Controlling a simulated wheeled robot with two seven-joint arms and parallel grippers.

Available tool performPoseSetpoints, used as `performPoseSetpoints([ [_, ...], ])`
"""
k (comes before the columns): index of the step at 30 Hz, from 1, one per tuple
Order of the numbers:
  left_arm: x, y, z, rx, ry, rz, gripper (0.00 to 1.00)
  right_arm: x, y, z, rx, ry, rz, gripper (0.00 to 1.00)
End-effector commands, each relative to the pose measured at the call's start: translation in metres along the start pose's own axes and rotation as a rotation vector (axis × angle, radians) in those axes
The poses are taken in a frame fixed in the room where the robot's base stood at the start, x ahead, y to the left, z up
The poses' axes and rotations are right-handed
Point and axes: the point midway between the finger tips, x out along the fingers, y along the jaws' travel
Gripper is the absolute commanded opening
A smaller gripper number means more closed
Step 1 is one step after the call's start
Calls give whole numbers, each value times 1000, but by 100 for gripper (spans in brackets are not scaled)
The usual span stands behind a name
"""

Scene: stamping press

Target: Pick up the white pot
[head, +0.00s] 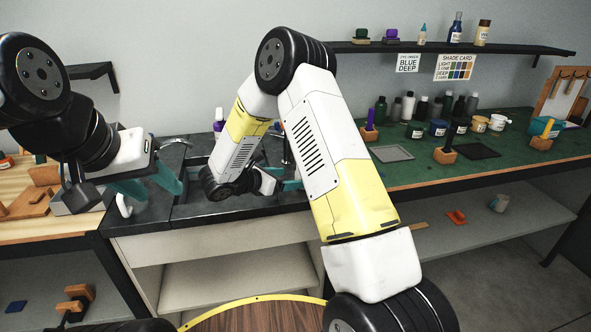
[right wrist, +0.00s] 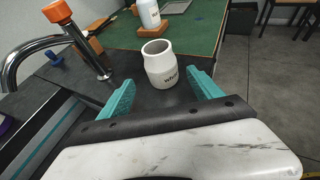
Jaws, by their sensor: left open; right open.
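A small white pot (right wrist: 161,68) with dark lettering stands upright on the dark counter in the right wrist view. My right gripper (right wrist: 162,90) is open, its teal fingers to the left and right of the pot's lower part. In the head view my right gripper (head: 290,185) is partly hidden by my own arm, and the pot cannot be made out there. My left gripper (head: 152,188) is open and empty, over the dark counter by the sink at left.
A curved metal tap (right wrist: 42,45) with an orange top stands left of the pot. A white bottle (right wrist: 149,14) on an orange block is behind it. The green mat (head: 430,170) at right holds several jars and bottles. A shelf (head: 450,48) hangs above.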

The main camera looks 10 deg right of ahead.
Motion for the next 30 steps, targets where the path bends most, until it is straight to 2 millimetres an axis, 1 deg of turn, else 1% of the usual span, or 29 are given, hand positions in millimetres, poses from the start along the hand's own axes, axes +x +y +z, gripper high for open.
performPoseSetpoints([
  [1,0,0,0,0,0,0,47,7,-1,0,1,0,-4,75],
  [8,0,0,0,0,0,0,47,35,-3,-3,1,4,-6,75],
  [12,0,0,0,0,0,0,47,57,-4,-5,3,3,-6,75],
  [15,0,0,0,0,0,0,47,67,-3,-5,3,3,-4,75],
  [18,0,0,0,0,0,0,47,71,-3,-5,2,3,-3,75],
  [24,0,0,0,0,0,0,47,71,-3,-5,2,2,-2,75],
  [29,0,0,0,0,0,0,47,71,-3,-4,3,2,-3,43],
  [30,0,0,0,0,0,0,47,71,-3,-4,3,2,-3,35],
])
